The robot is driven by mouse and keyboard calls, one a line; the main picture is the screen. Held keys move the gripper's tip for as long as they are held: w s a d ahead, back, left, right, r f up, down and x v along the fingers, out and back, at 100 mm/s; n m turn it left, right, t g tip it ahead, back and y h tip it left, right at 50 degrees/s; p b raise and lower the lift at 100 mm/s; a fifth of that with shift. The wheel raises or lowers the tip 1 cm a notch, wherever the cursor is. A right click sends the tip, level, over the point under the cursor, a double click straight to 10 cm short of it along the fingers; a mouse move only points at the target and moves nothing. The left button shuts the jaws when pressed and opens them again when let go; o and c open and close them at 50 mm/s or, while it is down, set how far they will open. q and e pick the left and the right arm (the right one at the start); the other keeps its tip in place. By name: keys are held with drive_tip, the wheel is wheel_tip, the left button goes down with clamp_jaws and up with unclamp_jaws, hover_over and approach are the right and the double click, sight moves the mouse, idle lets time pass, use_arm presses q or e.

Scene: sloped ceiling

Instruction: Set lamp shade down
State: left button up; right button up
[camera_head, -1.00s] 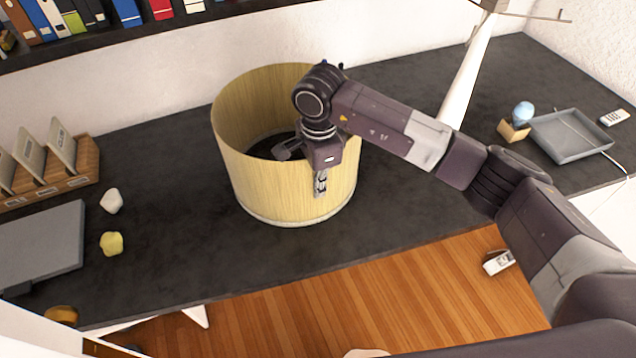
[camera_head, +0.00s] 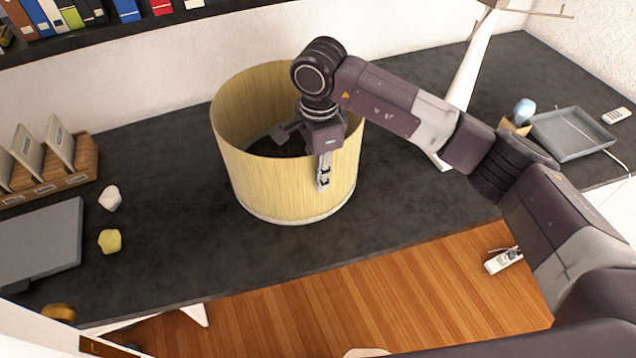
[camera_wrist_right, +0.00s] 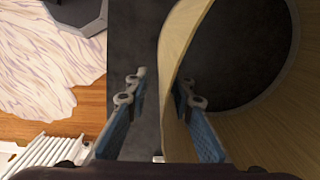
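The lamp shade (camera_head: 262,188), a wide pale-yellow wood-grain cylinder open at the top, stands upright on the dark desk (camera_head: 160,185). Its curved wall (camera_wrist_right: 176,45) also shows in the right wrist view. My right gripper (camera_head: 303,150) is at the shade's near right rim, one finger inside and one outside. In the wrist view the fingers (camera_wrist_right: 162,82) are spread around the wall, with a clear gap between the outer finger and the wall. The inner finger is close to the wall; whether it touches I cannot tell. My left gripper is not in view.
A white stone-like piece (camera_head: 109,197) and a yellow one (camera_head: 110,241) lie left of the shade, near a grey flat panel (camera_head: 40,240) and a wooden file holder (camera_head: 75,170). A grey tray (camera_head: 570,150) is at the right. A white post (camera_head: 468,80) stands behind my arm.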

wheel_tip(320, 180, up, 9)
drive_tip(key=b, duration=0.1)
drive_tip(key=shift+f+b, duration=0.2)
drive_tip(key=shift+b, duration=0.15)
drive_tip(key=shift+s+r, duration=0.1)
